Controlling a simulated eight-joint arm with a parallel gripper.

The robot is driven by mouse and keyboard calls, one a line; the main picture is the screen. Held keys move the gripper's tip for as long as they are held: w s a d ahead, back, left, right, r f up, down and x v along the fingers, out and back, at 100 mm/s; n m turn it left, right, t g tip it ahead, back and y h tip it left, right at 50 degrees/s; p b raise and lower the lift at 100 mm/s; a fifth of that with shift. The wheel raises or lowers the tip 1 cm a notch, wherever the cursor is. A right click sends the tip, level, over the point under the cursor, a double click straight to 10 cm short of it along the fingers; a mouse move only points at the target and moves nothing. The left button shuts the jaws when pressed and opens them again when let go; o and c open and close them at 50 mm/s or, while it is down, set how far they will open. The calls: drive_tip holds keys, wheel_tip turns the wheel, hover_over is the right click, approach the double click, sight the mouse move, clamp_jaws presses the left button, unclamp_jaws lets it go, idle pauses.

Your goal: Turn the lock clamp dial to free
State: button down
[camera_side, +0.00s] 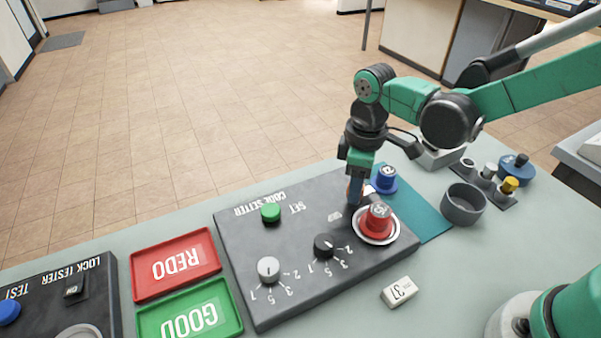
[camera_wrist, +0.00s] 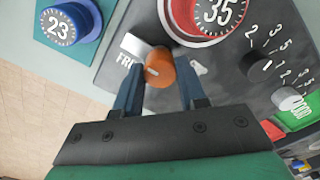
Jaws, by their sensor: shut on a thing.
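The orange clamp dial (camera_wrist: 160,68) sits on the dark code setter box (camera_side: 300,215) and has a short white mark that points toward the left in the wrist view. My gripper (camera_wrist: 158,80) has its two blue fingers on either side of the dial and is shut on it. In the side view my gripper (camera_side: 355,192) reaches down to the box, and the dial is mostly hidden. A partly hidden label starting "FR" (camera_wrist: 125,59) lies left of the dial. A red lock (camera_side: 378,218) marked 35 sits in a round seat beside the dial; it also shows in the wrist view (camera_wrist: 219,14).
A blue lock (camera_side: 385,178) marked 23 stands on a teal mat behind the box. A grey cup (camera_side: 463,204) is to the right. Black (camera_side: 324,245) and white (camera_side: 268,268) knobs and a green button (camera_side: 270,212) are on the box. Red (camera_side: 175,264) and green trays are left.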

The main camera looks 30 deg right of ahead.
drive_tip(key=shift+c, duration=2.4)
unclamp_jaws()
drive_tip(key=shift+r, duration=0.15)
drive_tip(key=shift+r, duration=2.7)
drive_tip(key=s+d+r+m+t, duration=0.3)
drive_tip(key=s+d+m+t, duration=0.2)
drive_tip(key=d+m+t, duration=0.2)
drive_tip(key=shift+s+d+m, duration=0.4)
drive_tip(key=shift+d+m, duration=0.1)
drive_tip(key=shift+m, duration=0.6)
